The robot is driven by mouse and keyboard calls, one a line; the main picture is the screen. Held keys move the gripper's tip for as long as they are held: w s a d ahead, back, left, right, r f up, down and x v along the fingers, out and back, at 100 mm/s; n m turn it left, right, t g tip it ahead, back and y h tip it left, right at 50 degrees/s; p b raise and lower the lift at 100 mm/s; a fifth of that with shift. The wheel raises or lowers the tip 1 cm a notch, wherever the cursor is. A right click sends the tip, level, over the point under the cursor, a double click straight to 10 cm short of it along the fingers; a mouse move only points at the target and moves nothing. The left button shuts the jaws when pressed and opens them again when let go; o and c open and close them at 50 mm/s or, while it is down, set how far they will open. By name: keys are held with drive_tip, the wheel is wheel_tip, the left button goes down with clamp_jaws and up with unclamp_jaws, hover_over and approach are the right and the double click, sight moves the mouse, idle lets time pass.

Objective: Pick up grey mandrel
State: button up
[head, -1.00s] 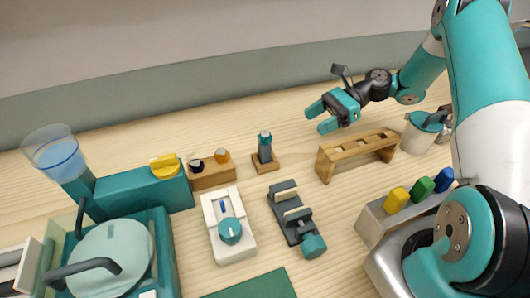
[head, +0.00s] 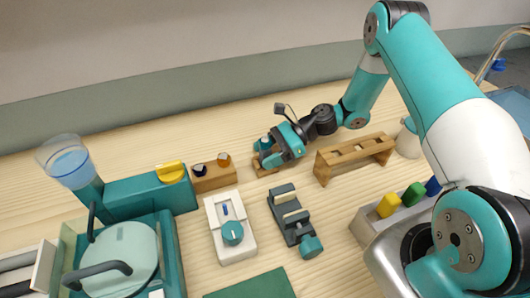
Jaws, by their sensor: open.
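My gripper (head: 274,150) is open, with teal fingers, and reaches in from the right over a small wooden block (head: 258,168) behind the middle of the table. In the earlier head picture a slim dark grey upright piece with a pale blue top, which looks like the grey mandrel, stands in this block. Now the fingers are at that place and largely cover it. I cannot tell whether the fingers touch it.
A wooden rack (head: 355,158) with square holes stands just right of my gripper. A wooden holder (head: 213,181) with dark and orange pieces is to the left. A white device with a teal knob (head: 232,233) and a dark clamp-like tool (head: 291,215) stand in front.

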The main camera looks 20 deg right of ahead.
drive_tip(key=shift+a, duration=0.15)
drive_tip(key=c, duration=1)
drive_tip(key=shift+r, duration=0.1)
wheel_tip(320, 180, up, 20)
drive_tip(key=b, duration=0.1)
